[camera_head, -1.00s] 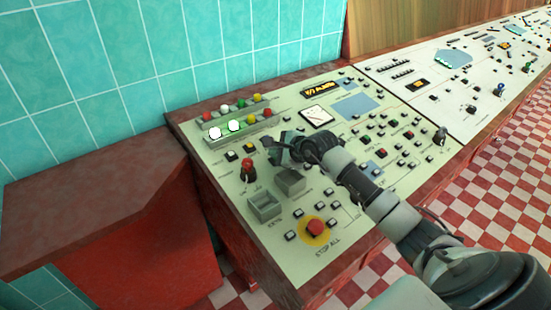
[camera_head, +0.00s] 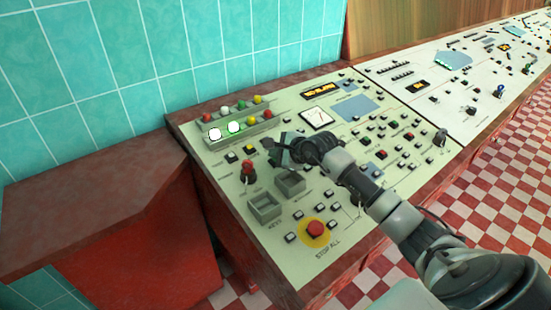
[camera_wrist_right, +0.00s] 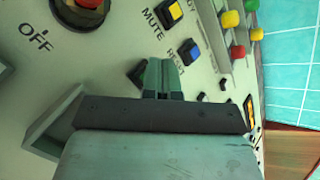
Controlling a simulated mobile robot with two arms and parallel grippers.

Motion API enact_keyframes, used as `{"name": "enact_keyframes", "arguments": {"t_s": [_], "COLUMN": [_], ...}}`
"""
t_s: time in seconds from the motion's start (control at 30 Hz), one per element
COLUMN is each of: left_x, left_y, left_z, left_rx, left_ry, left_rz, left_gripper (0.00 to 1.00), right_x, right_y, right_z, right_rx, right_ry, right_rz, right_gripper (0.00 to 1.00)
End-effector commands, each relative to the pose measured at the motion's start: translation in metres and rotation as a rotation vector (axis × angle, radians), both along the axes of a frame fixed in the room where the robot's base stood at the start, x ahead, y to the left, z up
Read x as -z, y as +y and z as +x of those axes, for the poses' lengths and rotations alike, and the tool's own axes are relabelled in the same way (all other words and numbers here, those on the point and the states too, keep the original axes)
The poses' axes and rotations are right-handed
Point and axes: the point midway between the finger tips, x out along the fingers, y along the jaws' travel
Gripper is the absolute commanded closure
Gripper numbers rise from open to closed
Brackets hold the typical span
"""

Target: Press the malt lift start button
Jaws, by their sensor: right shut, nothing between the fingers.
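The sloped cream control panel (camera_head: 232,190) carries many small buttons, and I cannot read which one is the malt lift start button. My right gripper (camera_head: 273,148) is over the panel's left half, right of a red knob (camera_head: 248,172) and above two grey boxes. Its fingers (camera_wrist_right: 163,76) are shut and empty in the wrist view, pointing at the panel. A dark button (camera_wrist_right: 137,76) shows just left of the fingertips; contact cannot be told. Whatever lies under the fingertips is hidden. My left gripper is not in view.
A red stop button (camera_head: 315,228) on a yellow disc sits near the front edge. Coloured lamps (camera_head: 240,104) rise at the back left; two lit lamps (camera_head: 234,127) stand before them. Yellow (camera_wrist_right: 169,15) and blue (camera_wrist_right: 190,50) buttons lie near the fingers.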

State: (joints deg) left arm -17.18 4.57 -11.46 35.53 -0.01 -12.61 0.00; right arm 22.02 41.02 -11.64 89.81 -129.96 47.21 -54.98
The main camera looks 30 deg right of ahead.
Motion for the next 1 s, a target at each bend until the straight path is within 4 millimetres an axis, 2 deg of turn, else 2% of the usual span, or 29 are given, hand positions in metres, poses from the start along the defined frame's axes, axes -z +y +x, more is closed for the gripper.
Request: {"name": "enact_keyframes", "arguments": {"t_s": [0.1,0.53,1.0], "left_x": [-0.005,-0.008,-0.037], "left_y": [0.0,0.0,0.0], "left_z": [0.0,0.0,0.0], "left_rx": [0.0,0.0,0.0], "left_ry": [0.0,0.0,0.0], "left_rz": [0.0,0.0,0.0], "left_gripper": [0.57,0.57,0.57], "right_x": [-0.007,-0.012,-0.055], "right_y": [0.0,0.0,-0.001], "right_z": [-0.001,-0.002,-0.011], "right_rx": [0.0,0.0,-0.001], "right_ry": [0.0,0.0,-0.001], "right_rz": [-0.001,0.0,0.0], "right_gripper": [1.0,1.0,1.0]}}
